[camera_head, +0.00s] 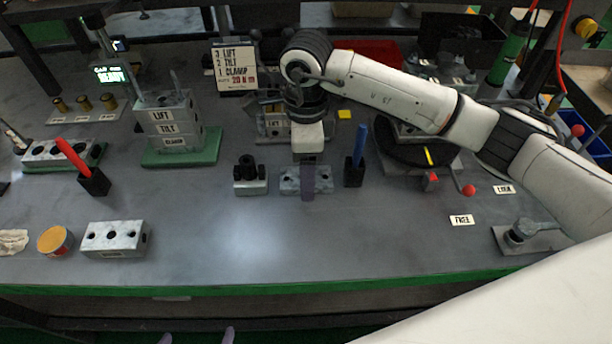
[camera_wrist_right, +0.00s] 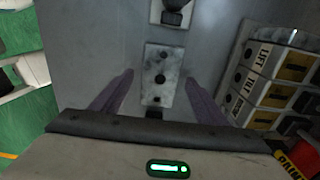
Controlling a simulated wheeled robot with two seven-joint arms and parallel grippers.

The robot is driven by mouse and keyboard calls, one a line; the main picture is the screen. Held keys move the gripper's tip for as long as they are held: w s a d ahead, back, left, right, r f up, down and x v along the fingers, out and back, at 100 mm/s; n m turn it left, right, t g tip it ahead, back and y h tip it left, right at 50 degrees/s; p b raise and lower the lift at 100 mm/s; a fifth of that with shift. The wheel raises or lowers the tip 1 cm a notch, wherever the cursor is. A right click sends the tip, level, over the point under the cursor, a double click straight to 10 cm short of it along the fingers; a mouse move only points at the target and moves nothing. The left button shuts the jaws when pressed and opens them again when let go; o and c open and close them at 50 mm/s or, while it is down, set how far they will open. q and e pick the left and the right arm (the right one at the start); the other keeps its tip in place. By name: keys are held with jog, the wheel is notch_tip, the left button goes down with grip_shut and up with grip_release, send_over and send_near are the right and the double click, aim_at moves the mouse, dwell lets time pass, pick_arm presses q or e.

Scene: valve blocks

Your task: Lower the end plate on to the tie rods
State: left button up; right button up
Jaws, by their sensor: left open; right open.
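A grey end plate (camera_head: 291,181) with dark holes lies flat on the bench at the centre. It also shows in the right wrist view (camera_wrist_right: 152,92), between and below the fingers. My right gripper (camera_head: 307,185) hangs over it, open; the fingers (camera_wrist_right: 160,98) straddle the plate in the wrist picture, and contact cannot be judged. The stack of valve blocks (camera_head: 170,128), labelled LIFT, TILT and another word, stands on a green base at left. Thin tie rods (camera_head: 175,82) stick up from its top. My left gripper (camera_head: 197,337) shows only as two separated fingertips at the bottom edge, open and empty.
A black-topped fixture (camera_head: 249,178) stands just left of the plate. A blue-handled tool in a black holder (camera_head: 353,172) stands just right. Another labelled block assembly (camera_wrist_right: 268,75) is behind. A holed block (camera_head: 114,239) lies front left. The front middle bench is clear.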

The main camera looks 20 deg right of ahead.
jog(key=shift+f, duration=0.45)
jog(key=shift+c, duration=0.4)
jog(key=shift+r, duration=0.1)
jog(key=c, duration=1.3)
